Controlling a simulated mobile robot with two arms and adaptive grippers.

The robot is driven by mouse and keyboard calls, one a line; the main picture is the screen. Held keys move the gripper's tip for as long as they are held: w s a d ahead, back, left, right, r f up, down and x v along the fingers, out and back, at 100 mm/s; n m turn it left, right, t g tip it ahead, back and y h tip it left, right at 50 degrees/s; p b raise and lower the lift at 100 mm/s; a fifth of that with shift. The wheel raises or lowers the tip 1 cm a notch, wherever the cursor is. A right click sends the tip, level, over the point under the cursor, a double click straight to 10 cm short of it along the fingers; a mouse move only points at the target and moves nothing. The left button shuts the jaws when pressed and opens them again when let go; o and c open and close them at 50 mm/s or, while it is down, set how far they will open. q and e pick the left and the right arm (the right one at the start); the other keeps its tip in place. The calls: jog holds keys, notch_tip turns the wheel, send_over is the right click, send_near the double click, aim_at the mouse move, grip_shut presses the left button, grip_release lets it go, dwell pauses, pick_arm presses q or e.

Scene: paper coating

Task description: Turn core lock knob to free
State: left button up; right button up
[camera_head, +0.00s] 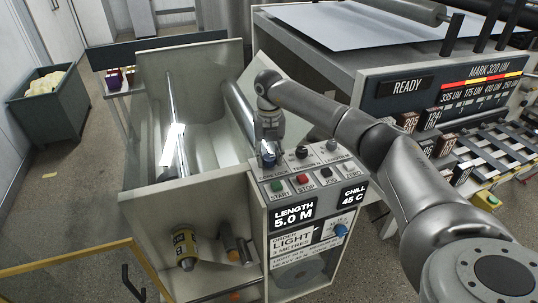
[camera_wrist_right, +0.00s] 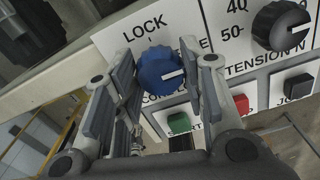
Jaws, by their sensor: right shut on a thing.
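The blue core lock knob (camera_wrist_right: 158,69) is on the panel between the fingers of my right gripper (camera_wrist_right: 163,62). Its white pointer line points right and slightly up, toward a label of which only the last letters show past the finger. The word LOCK is above left of the knob. In the head view the knob (camera_head: 269,160) is at the panel's back left corner, and my right gripper (camera_head: 268,143) reaches down onto it from above, shut on it. My left gripper is not in view.
Near the knob are a black tension knob (camera_wrist_right: 282,26), a green start button (camera_wrist_right: 179,122), a red stop button (camera_wrist_right: 240,103) and a black jog button (camera_wrist_right: 298,86). The display (camera_head: 293,215) reads LENGTH 5.0 M. A machine with a READY display (camera_head: 407,87) stands at right.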

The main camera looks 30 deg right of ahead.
aim_at(269, 156)
jog(key=shift+r, duration=0.1)
jog(key=o, duration=1)
notch_tip(269, 156, up, 12)
dwell(0.5)
